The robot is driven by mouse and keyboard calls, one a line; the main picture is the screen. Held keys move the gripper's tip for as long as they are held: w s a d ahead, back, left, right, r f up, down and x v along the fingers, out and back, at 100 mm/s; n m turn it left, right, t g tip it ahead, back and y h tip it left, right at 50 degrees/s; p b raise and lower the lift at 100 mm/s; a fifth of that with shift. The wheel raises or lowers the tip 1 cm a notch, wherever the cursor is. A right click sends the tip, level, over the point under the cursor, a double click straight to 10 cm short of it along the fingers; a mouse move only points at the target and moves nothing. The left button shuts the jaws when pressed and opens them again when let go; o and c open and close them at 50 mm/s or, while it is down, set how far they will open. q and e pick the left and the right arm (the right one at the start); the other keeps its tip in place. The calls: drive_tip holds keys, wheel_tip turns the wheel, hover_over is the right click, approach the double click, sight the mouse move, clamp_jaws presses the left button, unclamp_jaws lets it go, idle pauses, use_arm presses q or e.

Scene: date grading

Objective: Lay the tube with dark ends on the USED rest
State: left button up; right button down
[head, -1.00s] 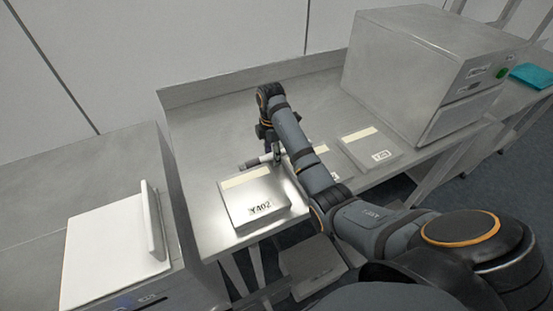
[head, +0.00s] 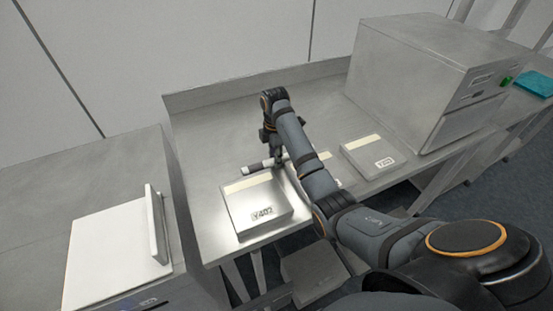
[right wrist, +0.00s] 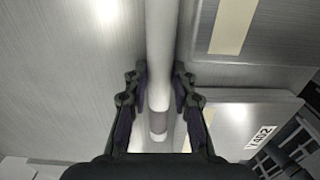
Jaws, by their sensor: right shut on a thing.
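A slim pale tube (head: 255,168) with a darker band near its left end shows in the head view, just behind the box marked Y402 (head: 238,215). In the right wrist view the tube (right wrist: 159,50) runs up the picture between the fingers, with a grey band near its lower end. My right gripper (right wrist: 160,82) is shut on it; in the head view the gripper (head: 278,158) is partly hidden by its own arm. Whether the tube touches the bench is unclear. No USED label is readable. My left gripper is out of view.
The metal bench (head: 200,130) is clear behind and left of the tube. My right arm partly covers a middle box; another labelled box (head: 360,150) lies right of it. A large grey machine (head: 400,75) stands at the right. A white panelled device (head: 110,255) is at the left.

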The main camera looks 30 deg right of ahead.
wheel_tip(320, 180, up, 3)
drive_tip(key=shift+s+r+p, duration=0.1)
drive_tip(key=shift+r+p, duration=0.05)
drive_tip(key=shift+p, duration=0.55)
drive_tip(key=s+a+r+p, duration=0.2)
drive_tip(key=s+r+p, duration=0.2)
drive_tip(key=s+p, duration=0.2)
drive_tip(key=s+a+r+p, duration=0.2)
drive_tip(key=s+r+p, duration=0.3)
drive_tip(key=p, duration=0.5)
drive_tip(key=shift+s+a, duration=0.25)
drive_tip(key=shift+s, duration=0.85)
